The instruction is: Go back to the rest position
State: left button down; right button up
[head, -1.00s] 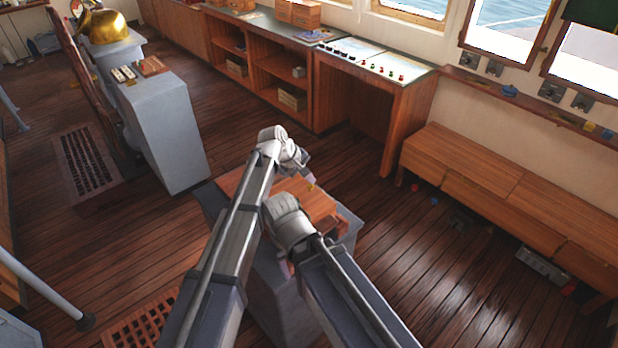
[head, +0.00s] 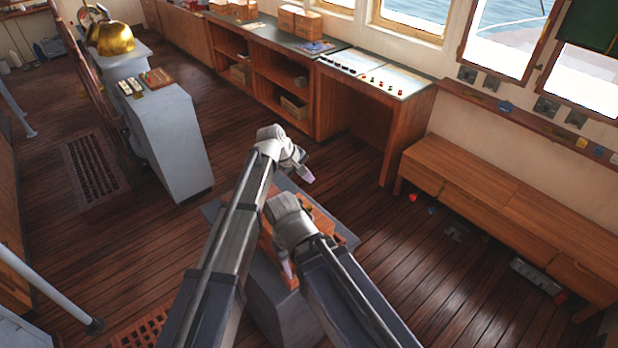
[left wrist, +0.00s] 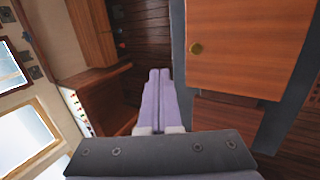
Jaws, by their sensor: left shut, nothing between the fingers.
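My left gripper (head: 304,174) shows in the head view at the end of the arm from the left, above the edge of a grey stand. In the left wrist view its two pale purple fingers (left wrist: 158,100) lie together with nothing between them. My right gripper (head: 287,268) is largely hidden under its own wrist; a small pale part shows over the wooden piece on the stand. Whether it is open or shut cannot be seen.
A wooden panel with a brass knob (left wrist: 247,45) lies beside the left fingers in the left wrist view. A wooden bench (head: 500,200) stands right, a desk with controls (head: 375,75) behind, and a grey console (head: 170,130) left. Plank floor (head: 450,290) is open at front right.

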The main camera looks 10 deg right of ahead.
pick_arm(q)
notch_tip(320, 180, up, 4)
jog(key=p, duration=0.2)
jog(key=shift+w+p, duration=0.15)
jog(key=shift+p, duration=0.15)
pick_arm(e)
notch_tip(320, 180, up, 4)
jog(key=shift+f, duration=0.1)
pick_arm(q)
jog(key=shift+f, duration=0.1)
